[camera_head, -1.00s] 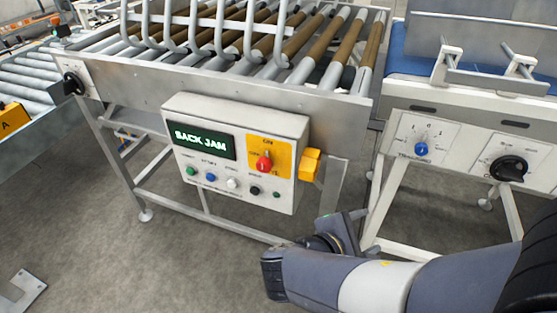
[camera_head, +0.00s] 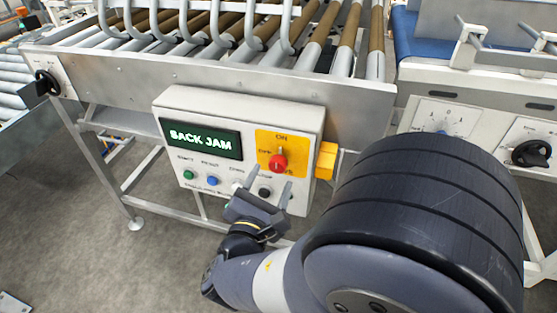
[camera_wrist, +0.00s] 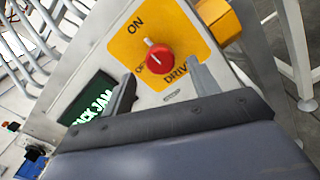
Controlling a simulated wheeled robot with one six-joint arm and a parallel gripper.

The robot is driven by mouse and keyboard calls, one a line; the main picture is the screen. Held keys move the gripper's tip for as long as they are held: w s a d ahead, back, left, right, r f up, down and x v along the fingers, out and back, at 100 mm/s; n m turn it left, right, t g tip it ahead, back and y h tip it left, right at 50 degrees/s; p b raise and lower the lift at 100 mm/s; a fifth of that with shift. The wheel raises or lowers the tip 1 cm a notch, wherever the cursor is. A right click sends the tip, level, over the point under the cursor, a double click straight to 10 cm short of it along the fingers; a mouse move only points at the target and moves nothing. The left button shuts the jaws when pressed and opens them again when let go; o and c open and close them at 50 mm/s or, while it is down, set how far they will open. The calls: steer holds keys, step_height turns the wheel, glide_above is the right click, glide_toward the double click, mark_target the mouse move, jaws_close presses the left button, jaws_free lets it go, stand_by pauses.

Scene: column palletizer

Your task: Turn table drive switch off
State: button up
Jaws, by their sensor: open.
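The red rotary switch (camera_head: 278,162) sits on a yellow plate (camera_head: 299,147) at the right of the grey control box (camera_head: 240,97). The plate reads ON above the knob. In the wrist view the red switch (camera_wrist: 159,58) is near the top centre, with ON, a partly hidden label at its left and a DRIVE label below. Its white mark points toward ON. My gripper (camera_head: 268,183) is open and empty, just below and in front of the knob. In the wrist view its fingers (camera_wrist: 158,76) stand apart on either side below the knob; contact cannot be seen.
A green display (camera_head: 203,140) reads SACK JAM. Buttons, including a blue one (camera_head: 212,181), line the box's lower part. A yellow block (camera_head: 327,160) juts from the box's right side. The roller table edge (camera_head: 150,70) is above. My arm covers much of the lower right.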

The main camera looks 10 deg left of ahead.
mark_target(276, 168)
steer(key=shift+w+d, duration=0.15)
steer(key=shift+w, duration=1.2)
steer(key=shift+w+d, duration=0.1)
steer(key=shift+w, duration=1.2)
steer(key=shift+c, duration=0.5)
steer(key=c, duration=0.9)
